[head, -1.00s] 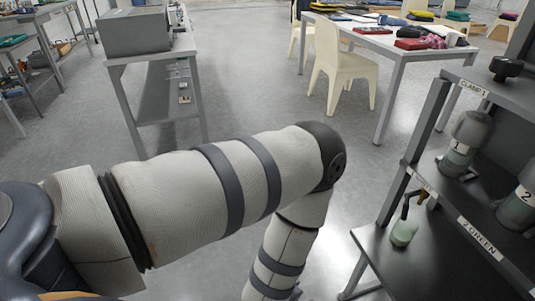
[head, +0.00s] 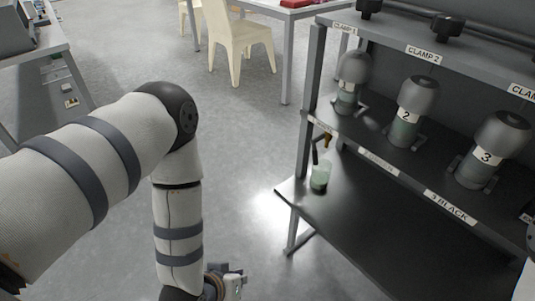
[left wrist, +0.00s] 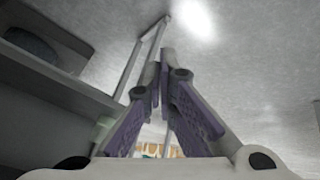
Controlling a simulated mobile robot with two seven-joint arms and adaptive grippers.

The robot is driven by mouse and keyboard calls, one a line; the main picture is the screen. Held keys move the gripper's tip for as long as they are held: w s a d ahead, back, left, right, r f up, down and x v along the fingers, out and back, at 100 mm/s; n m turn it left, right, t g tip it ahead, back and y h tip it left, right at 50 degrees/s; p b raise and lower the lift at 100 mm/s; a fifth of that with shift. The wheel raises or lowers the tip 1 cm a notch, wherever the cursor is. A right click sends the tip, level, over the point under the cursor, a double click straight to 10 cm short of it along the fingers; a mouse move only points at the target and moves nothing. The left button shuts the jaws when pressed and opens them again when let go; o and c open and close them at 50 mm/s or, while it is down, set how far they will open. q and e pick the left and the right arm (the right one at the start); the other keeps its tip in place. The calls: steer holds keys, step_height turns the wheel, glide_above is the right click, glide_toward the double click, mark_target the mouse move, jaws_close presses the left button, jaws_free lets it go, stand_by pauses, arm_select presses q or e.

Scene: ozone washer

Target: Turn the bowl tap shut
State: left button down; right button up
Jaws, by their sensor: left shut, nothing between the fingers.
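A small tap with a brass-coloured part (head: 327,141) shows at the left end of the dark rack in the head view, above a cup of pale green liquid (head: 320,177). I cannot tell whether it is the bowl tap or how its handle stands. My left gripper (left wrist: 165,52) is shut and empty in the left wrist view, its purple-padded fingers together. In the head view the left gripper (head: 232,281) is low at the bottom edge, apart from the rack and left of it. My right gripper is not in view.
The rack (head: 400,231) has a lower shelf and an upper shelf carrying numbered jars 1 (head: 351,80), 2 (head: 411,112) and 3 (head: 489,150), with black clamp knobs above. A cream chair (head: 240,45) stands behind. The grey floor left of the rack is clear.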

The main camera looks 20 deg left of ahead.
arm_select(q)
steer(key=w+d+f+n+t+h+b, duration=0.25)
steer(key=w+f+n, duration=0.2)
steer(key=w, duration=0.25)
steer(key=w+a+r+n+t+h+b, duration=0.1)
steer(key=w+a+r+n+t+b, duration=0.2)
steer(key=w+r, duration=0.55)
steer(key=w+a+r+n+t+h+b, duration=0.2)
steer(key=w+r+n+t+b, duration=0.3)
steer(key=w+r, duration=0.35)
steer(key=shift+n, duration=0.45)
steer(key=x, duration=1)
steer(key=shift+d+f+p, duration=0.1)
steer(key=shift+f+p, duration=0.2)
steer(key=s+d, duration=0.1)
steer(key=s+d+r+p, duration=0.1)
steer(key=d, duration=0.1)
steer(key=shift+r, duration=0.1)
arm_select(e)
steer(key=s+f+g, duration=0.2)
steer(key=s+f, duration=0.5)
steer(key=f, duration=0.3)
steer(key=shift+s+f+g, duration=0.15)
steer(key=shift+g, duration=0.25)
